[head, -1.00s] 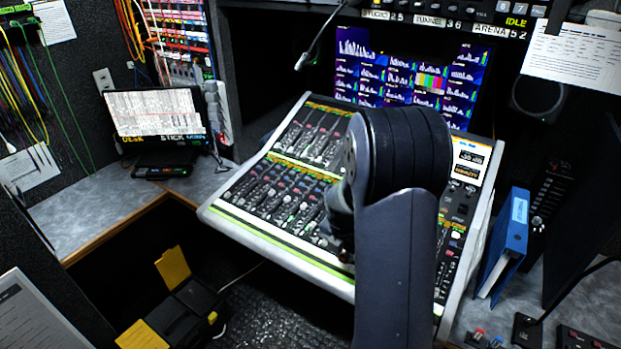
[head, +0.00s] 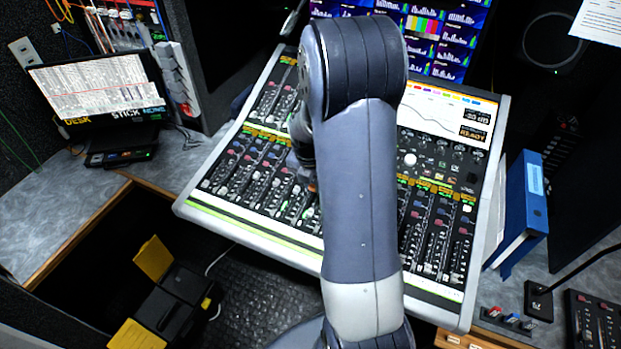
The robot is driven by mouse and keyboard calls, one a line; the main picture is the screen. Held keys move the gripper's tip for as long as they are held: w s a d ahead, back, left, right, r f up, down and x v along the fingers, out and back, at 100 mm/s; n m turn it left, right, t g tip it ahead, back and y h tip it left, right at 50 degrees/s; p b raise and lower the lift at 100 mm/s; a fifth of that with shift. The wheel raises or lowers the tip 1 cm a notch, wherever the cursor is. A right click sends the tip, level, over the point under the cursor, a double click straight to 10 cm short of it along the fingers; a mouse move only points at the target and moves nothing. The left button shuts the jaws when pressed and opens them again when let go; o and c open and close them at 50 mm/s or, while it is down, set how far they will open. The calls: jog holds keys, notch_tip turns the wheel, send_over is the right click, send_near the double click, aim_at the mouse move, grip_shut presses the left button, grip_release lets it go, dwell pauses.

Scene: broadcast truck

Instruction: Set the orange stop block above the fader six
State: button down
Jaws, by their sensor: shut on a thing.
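The mixing desk (head: 245,222) fills the middle of the head view, with rows of channel strips and faders. My arm crosses in front of it and hides its middle strips. My gripper (head: 309,182) is low over the desk, mostly hidden behind my arm's left edge. It is shut on the orange stop block (head: 312,187), of which only a small orange patch shows. I cannot tell whether the block touches the desk. I cannot make out which strip carries fader six.
A laptop (head: 100,90) stands on the grey counter at left. A blue binder (head: 522,212) stands right of the desk, near a small control box (head: 593,320). A screen wall (head: 445,38) rises behind the desk. An open black and yellow case (head: 172,303) lies at lower left.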

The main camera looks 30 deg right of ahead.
jog(key=shift+f, duration=0.1)
jog(key=b, duration=0.4)
send_over(315, 206)
jog(key=shift+s+a+f, duration=0.15)
jog(key=shift+a+f, duration=0.05)
jog(key=shift+f, duration=1.2)
jog(key=shift+s+a+f, duration=0.1)
jog(key=shift+a+f, duration=0.1)
jog(key=shift+f, duration=1.2)
jog(key=shift+w+d+f+b, duration=0.1)
jog(key=shift+d+f+b, duration=0.1)
jog(key=shift+f+b, duration=1.25)
jog(key=c, duration=1.2)
grip_release()
jog(key=shift+f+p, duration=0.25)
jog(key=shift+p, duration=0.05)
jog(key=shift+c, duration=0.2)
jog(key=r, duration=0.7)
jog(key=s+a+r, duration=0.1)
jog(key=r, duration=0.2)
jog(key=shift+a+r+b, duration=0.1)
jog(key=shift+r+b, duration=0.2)
jog(key=shift+r, duration=0.05)
